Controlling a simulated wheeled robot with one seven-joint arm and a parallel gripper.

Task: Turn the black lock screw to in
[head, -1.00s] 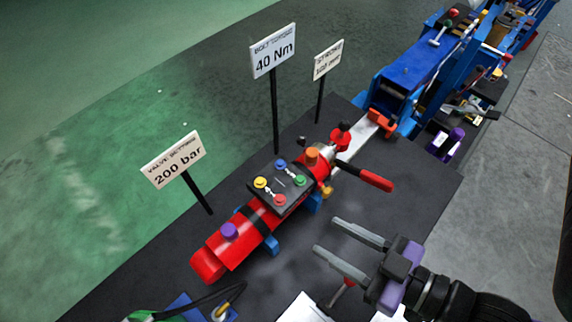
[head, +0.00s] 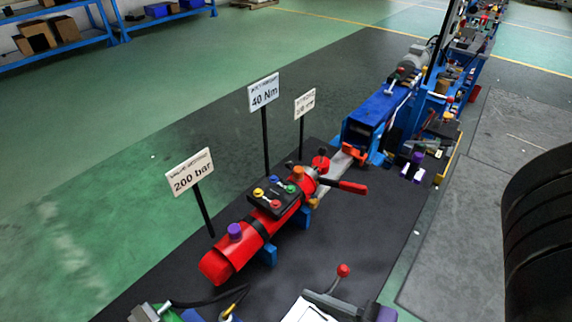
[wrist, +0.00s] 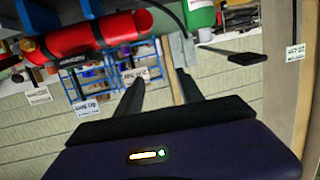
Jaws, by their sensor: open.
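A red cylinder (head: 240,245) lies on a dark mat, with a black button box (head: 274,202) strapped on top. A purple knob (head: 234,231), an orange knob (head: 298,173), a red knob (head: 320,163) and a red-handled lever (head: 350,187) are on it. I cannot single out the black lock screw with certainty. The red cylinder (wrist: 90,36) shows at the upper left of the wrist view. My gripper (wrist: 160,77) is open, with nothing between its fingers, and apart from the cylinder. In the head view it is partly cut off at the bottom edge.
Signs reading 200 bar (head: 190,172) and 40 Nm (head: 264,93), plus a smaller one (head: 305,103), stand on posts behind the cylinder. Blue machinery (head: 375,115) stands beyond its far end. A red-topped lever (head: 343,271) rises near my gripper. Green floor is clear at left.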

